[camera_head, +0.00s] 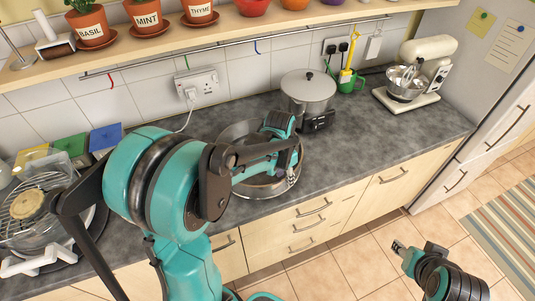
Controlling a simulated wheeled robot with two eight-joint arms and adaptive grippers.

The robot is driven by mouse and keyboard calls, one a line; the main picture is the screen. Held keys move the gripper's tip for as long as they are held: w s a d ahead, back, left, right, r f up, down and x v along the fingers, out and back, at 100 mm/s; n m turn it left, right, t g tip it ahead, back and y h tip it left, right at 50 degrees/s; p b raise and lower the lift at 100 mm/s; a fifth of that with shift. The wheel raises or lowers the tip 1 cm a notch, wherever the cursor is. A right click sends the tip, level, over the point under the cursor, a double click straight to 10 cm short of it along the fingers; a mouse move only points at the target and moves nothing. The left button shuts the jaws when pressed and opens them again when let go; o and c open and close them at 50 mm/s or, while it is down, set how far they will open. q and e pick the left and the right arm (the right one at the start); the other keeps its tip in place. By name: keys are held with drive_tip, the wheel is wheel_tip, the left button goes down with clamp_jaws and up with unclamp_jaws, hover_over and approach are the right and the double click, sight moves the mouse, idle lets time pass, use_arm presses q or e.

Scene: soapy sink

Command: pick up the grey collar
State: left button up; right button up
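I cannot make out a grey collar in the head view; my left arm covers much of the counter and the basin. My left gripper (284,146) is over the round metal basin (268,192) set in the dark counter. Its fingertips are hard to make out against the basin and its own links, so I cannot tell whether it is open or shut, or whether it holds anything. My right gripper (397,247) is at the lower right, over the tiled floor and away from the counter; its fingers are too small to read.
A lidded pot (307,90) stands behind the basin. A green mug (349,82) and a stand mixer (421,68) are farther right. A wire rack (22,232) is at the left. A shelf (225,24) with potted herbs runs above. The counter's right front is clear.

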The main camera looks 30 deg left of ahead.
sight(284, 191)
use_arm(q)
wheel_tip(284, 191, down, 6)
drive_tip(key=shift+r+b, duration=0.2)
drive_tip(key=shift+b, duration=0.6)
drive_tip(key=shift+a+r, duration=0.1)
clamp_jaws()
